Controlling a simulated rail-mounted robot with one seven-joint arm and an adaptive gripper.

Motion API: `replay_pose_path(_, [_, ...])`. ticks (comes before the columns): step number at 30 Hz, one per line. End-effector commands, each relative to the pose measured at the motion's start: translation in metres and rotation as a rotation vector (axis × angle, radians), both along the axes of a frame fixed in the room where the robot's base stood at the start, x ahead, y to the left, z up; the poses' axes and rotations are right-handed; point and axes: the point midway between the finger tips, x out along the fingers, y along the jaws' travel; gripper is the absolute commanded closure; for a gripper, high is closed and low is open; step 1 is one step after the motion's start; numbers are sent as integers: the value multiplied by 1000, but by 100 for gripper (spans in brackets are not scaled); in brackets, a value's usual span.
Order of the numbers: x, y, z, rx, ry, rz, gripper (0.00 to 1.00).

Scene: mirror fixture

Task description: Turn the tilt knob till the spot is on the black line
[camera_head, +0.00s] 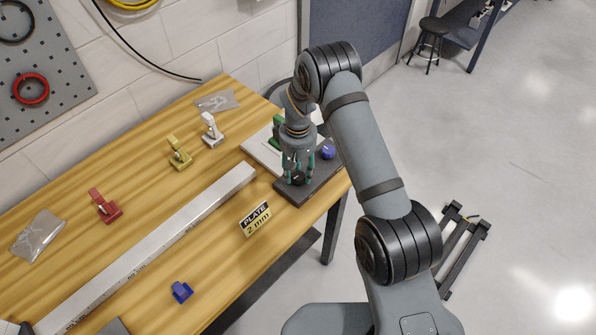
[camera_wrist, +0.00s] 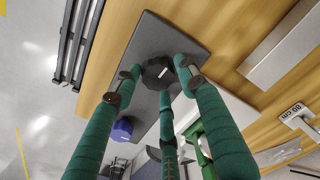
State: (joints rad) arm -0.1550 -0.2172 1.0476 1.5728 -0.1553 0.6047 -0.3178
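My gripper (camera_head: 298,174) has teal fingers and points down over a dark base plate (camera_head: 318,179) at the table's right end. In the wrist view the fingers (camera_wrist: 160,82) are spread around a black faceted knob (camera_wrist: 155,73) with a white mark on top. The fingertips look apart from it, though contact on the far side is hard to tell. A blue-violet knob (camera_head: 328,152) stands on the same plate; it also shows in the wrist view (camera_wrist: 122,130). I cannot tell which is the tilt knob. I cannot make out a light spot or black line.
A long pale bar (camera_head: 150,246) with cm marks runs along the table beside a "PLATE 2 mm" sign (camera_head: 256,218). A green part (camera_head: 277,132) is close behind my gripper.

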Motion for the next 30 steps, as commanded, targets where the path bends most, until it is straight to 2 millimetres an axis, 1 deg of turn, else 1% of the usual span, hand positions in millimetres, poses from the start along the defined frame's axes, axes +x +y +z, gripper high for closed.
replay_pose_path(1, [0,0,0,1,-1,0,64])
replay_pose_path(12, [1,2,1,2,-3,2,85])
replay_pose_path(15, [1,2,1,3,-4,2,90])
replay_pose_path(21, [3,3,-3,4,-9,-43,90])
replay_pose_path(24, [3,3,-1,5,-8,-74,90])
replay_pose_path(30, [3,3,2,4,-9,-75,90])
